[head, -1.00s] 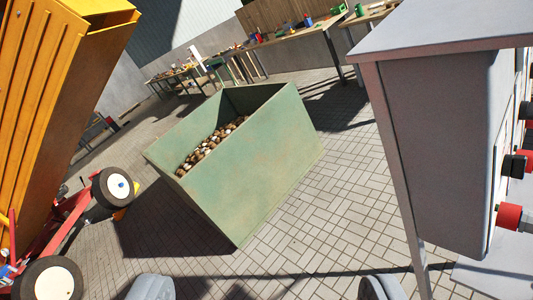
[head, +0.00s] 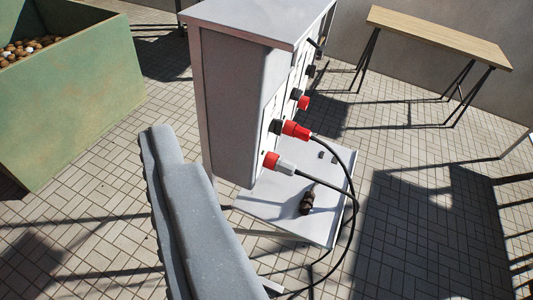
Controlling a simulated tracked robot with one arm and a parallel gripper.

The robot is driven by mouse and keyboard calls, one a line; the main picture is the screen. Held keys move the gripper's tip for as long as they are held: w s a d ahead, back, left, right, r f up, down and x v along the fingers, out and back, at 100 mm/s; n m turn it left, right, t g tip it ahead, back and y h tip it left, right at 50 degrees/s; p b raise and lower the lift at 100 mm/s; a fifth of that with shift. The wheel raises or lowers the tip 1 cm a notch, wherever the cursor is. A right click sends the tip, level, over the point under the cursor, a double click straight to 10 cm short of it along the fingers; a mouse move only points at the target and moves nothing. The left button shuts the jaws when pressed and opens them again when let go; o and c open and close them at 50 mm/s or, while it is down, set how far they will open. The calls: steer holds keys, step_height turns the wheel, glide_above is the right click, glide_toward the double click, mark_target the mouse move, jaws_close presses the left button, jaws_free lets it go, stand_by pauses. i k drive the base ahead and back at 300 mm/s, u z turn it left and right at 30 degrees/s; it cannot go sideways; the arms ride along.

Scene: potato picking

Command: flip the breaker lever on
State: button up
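The grey electrical cabinet (head: 235,110) stands upright on legs in the middle of the head view. Its front panel faces right and shows at a steep slant. A small dark handle-like part (head: 317,44) sticks out near the panel's top; I cannot tell whether it is the breaker lever or how it is set. A grey, ridged part of what looks like my gripper (head: 185,210) rises from the bottom, in front of and left of the cabinet's lower part. It looks apart from the panel. Its opening and anything between its fingers cannot be made out.
Red and grey plugs (head: 296,130) stick out of the panel, with black cables (head: 352,210) looping down to the right. A pale shelf (head: 275,205) sits below, holding a dark object (head: 307,203). A green potato crate (head: 85,95) is at left, a wooden table (head: 440,35) at back right. Paving at right is free.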

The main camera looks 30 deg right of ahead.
mark_target(321, 49)
steer(key=z, duration=1.7)
steer(key=k, duration=0.95)
steer(key=z, duration=0.9)
steer(key=k, duration=0.45)
steer(key=z, duration=0.35)
steer(key=i, duration=0.9)
steer(key=u, duration=0.3)
steer(key=i, duration=1.45)
steer(key=u, duration=1.25)
steer(key=i, duration=0.9)
steer(key=u, duration=0.8)
